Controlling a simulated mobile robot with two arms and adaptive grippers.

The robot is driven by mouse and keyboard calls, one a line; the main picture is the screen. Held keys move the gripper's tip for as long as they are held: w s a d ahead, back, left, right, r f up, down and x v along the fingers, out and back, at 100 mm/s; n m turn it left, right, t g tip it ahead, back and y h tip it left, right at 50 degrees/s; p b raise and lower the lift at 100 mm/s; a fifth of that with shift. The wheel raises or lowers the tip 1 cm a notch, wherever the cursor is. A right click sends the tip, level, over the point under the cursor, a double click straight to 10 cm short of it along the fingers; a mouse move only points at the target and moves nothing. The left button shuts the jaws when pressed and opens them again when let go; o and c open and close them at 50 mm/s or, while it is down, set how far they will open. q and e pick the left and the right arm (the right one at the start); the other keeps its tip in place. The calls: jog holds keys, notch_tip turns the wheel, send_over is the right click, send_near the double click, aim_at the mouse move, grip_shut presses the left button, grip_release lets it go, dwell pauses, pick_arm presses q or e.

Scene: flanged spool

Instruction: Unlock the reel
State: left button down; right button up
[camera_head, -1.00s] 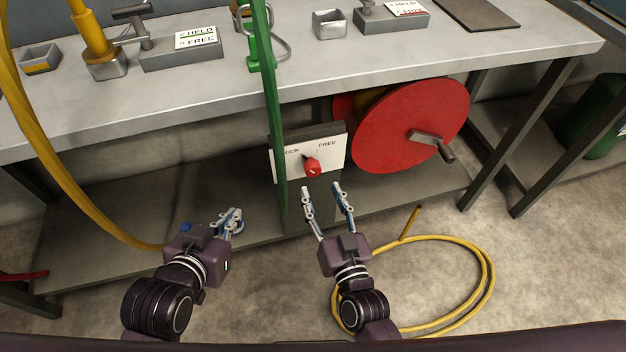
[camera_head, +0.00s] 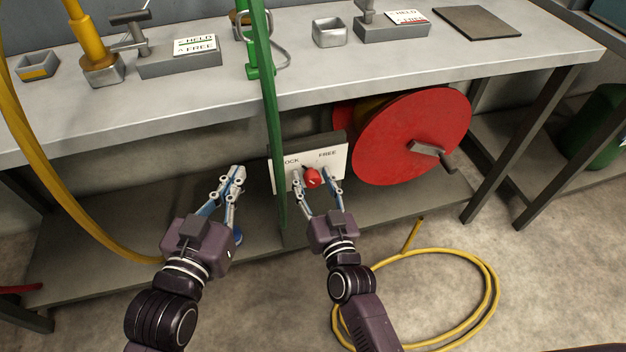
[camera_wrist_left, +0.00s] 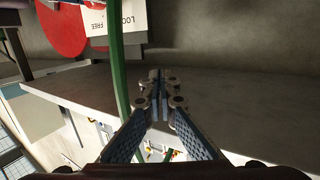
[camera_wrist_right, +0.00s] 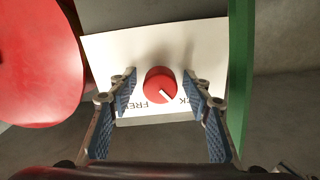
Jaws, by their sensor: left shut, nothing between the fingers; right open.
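The red reel (camera_head: 415,135) with a crank handle (camera_head: 432,154) hangs under the bench; part of it shows in the right wrist view (camera_wrist_right: 38,60). Left of it is a white plate (camera_head: 333,160) marked LOCK and FREE with a red knob (camera_head: 312,177). In the right wrist view the knob (camera_wrist_right: 159,85) carries a white pointer line toward the LOCK side. My right gripper (camera_head: 315,186) is open, its fingers on either side of the knob, with gaps visible. My left gripper (camera_head: 237,172) is shut and empty, left of the plate and the green hose.
A green hose (camera_head: 272,130) hangs in front of the plate's left edge. A yellow hose (camera_head: 45,175) hangs at the left and another yellow hose (camera_head: 492,290) lies coiled on the floor. The bench top (camera_head: 330,75) overhangs the plate.

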jog(key=shift+c, duration=0.4)
jog(key=c, duration=1.1)
jog(key=m+p, duration=0.2)
jog(key=m, duration=0.1)
jog(key=shift+r, duration=0.1)
jog(key=m+p, duration=0.1)
jog(key=m, duration=0.7)
jog(key=shift+p, duration=0.3)
jog(key=shift+m, duration=0.7)
pick_arm(q)
jog(key=s+a+f+g+y, duration=0.1)
jog(key=s+a+f+g, duration=0.1)
jog(key=s+f+g, duration=0.2)
jog(key=s+a+f+g+y, duration=0.1)
jog(key=s+f+g, duration=0.4)
jog(key=f, duration=0.6)
jog(key=shift+s+a+y, duration=0.3)
jog(key=shift+s+a, duration=0.6)
jog(key=shift+s, duration=0.2)
pick_arm(e)
jog(key=shift+m, duration=0.7)
pick_arm(q)
jog(key=shift+r, duration=0.1)
